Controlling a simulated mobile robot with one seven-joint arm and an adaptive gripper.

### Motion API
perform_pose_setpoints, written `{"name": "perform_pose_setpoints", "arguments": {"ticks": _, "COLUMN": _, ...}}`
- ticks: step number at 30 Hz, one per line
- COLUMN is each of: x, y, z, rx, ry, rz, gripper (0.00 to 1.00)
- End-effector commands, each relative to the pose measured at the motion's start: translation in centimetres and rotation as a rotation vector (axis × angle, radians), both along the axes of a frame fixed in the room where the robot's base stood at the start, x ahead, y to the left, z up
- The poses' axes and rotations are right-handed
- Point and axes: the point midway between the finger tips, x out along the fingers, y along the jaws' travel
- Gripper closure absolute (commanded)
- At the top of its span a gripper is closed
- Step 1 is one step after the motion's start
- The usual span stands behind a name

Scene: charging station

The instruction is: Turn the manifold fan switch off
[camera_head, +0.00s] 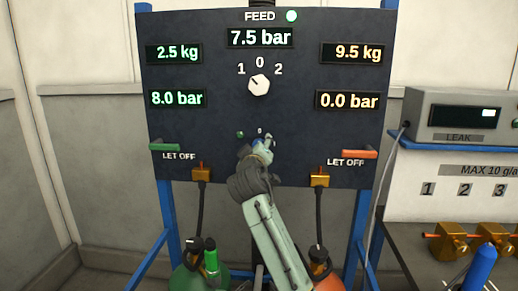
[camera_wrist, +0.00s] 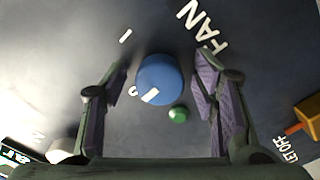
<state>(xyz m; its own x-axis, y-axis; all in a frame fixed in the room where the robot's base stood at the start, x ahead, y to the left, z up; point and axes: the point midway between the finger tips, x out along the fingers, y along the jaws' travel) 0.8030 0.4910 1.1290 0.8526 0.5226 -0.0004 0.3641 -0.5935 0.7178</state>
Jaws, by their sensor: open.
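The fan switch is a round blue knob (camera_wrist: 160,72) on the dark panel, beside the white FAN lettering (camera_wrist: 203,27) in the wrist view. A white line marks its lower-left part, near a 0 label; an I label is at upper left. I cannot tell exactly where the line points. In the head view the knob is mostly hidden by my gripper (camera_head: 262,152), low at the panel's middle. In the wrist view my gripper (camera_wrist: 161,78) is open, with one finger on each side of the knob and visible gaps. A green lamp (camera_wrist: 178,114) sits just beside the knob.
The panel (camera_head: 220,115) also bears a white selector knob (camera_head: 259,85), a green LET OFF lever (camera_head: 164,147) and a red one (camera_head: 359,154). Brass valves with hoses hang below both sides. A bench with a LEAK meter (camera_head: 458,115) stands at right.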

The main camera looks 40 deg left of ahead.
Motion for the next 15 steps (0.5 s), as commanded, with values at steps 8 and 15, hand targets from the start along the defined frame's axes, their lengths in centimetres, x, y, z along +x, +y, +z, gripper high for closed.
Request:
{"name": "perform_pose_setpoints", "arguments": {"ticks": 8, "x": -2.4, "y": -1.4, "z": 0.0, "rx": 0.002, "ry": -0.001, "rz": 0.002, "gripper": 0.46}}
{"name": "perform_pose_setpoints", "arguments": {"ticks": 15, "x": -6.9, "y": -4.2, "z": 0.0, "rx": 0.002, "ry": -0.001, "rz": 0.002, "gripper": 0.46}}
